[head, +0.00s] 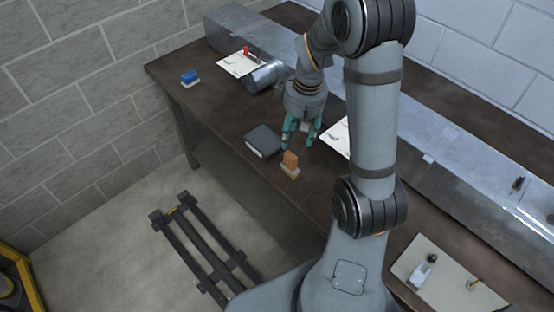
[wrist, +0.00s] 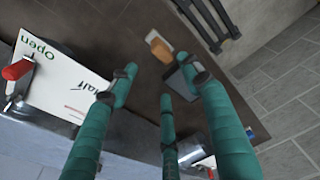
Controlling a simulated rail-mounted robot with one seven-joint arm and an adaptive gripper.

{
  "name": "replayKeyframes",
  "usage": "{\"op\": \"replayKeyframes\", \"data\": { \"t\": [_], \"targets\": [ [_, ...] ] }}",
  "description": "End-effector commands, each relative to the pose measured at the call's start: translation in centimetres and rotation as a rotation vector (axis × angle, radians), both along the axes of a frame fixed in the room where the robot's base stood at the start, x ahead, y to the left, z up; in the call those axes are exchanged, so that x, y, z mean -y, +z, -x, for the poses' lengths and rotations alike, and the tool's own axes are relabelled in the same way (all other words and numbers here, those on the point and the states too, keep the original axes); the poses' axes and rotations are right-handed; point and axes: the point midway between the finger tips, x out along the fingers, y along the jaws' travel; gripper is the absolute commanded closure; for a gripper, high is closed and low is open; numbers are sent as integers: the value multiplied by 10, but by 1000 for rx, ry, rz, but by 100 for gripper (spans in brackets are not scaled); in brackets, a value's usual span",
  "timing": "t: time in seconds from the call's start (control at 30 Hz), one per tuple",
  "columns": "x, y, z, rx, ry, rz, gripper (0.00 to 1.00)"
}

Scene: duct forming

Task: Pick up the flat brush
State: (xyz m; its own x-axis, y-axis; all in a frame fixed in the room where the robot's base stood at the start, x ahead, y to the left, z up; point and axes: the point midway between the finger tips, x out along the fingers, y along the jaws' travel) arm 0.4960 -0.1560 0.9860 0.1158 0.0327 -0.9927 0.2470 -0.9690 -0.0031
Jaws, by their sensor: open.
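An orange block with a pale beige base, which looks like a flat brush (head: 290,160), lies on the dark bench near its front edge. It also shows near the top middle of the wrist view (wrist: 158,47). My gripper (head: 303,130) is open and empty above the bench, behind and slightly right of this block. In the wrist view its teal fingers (wrist: 163,88) are spread, with the block beyond their tips. A blue block with a pale underside (head: 190,78) lies at the bench's far left; I cannot tell whether it is also a brush.
A dark grey box (head: 263,140) sits left of the orange block, close to my gripper. A metal cylinder (head: 266,76) and a white card (head: 238,64) lie farther back. Another card (wrist: 65,85) has a red-handled part. The bench front between the blue block and box is clear.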

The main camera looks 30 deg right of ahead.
Motion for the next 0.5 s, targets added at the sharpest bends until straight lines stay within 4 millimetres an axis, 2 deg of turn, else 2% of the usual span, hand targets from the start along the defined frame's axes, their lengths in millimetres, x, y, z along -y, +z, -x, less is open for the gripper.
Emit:
{"op": "replayKeyframes", "data": {
  "t": [0.1, 0.3, 0.5],
  "targets": [
    [-1, -5, 1, -5, 51, 3, 51],
    [-3, -36, -2, -7, 63, 3, 51],
    [-3, -52, -5, -3, 60, 3, 51]
  ]
}}
